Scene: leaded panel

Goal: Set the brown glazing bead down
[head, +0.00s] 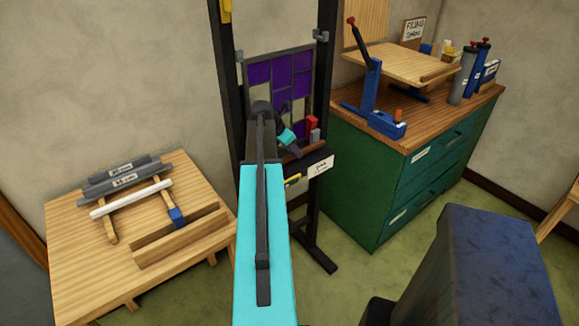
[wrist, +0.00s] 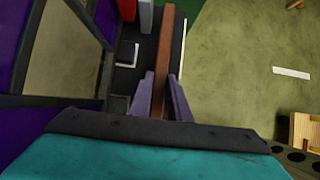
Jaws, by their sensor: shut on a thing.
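The brown glazing bead (wrist: 167,45) is a long, straight, narrow strip in the wrist view. My gripper (wrist: 161,90) is shut on it, one finger on each side, and the bead runs away from me beyond the fingertips. The bead is over or on the dark ledge (wrist: 120,78) beside the panel; I cannot tell whether it touches. In the head view, my gripper (head: 291,148) is low in front of the leaded panel (head: 280,72) with purple and clear panes, partly hidden by my arm.
A red block (head: 312,122) and a grey block (head: 315,135) stand on the ledge, close to the bead. The dark upright frame (head: 325,60) holds the panel. A wooden table (head: 75,265) with bars is at left; a green cabinet (head: 360,180) is at right.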

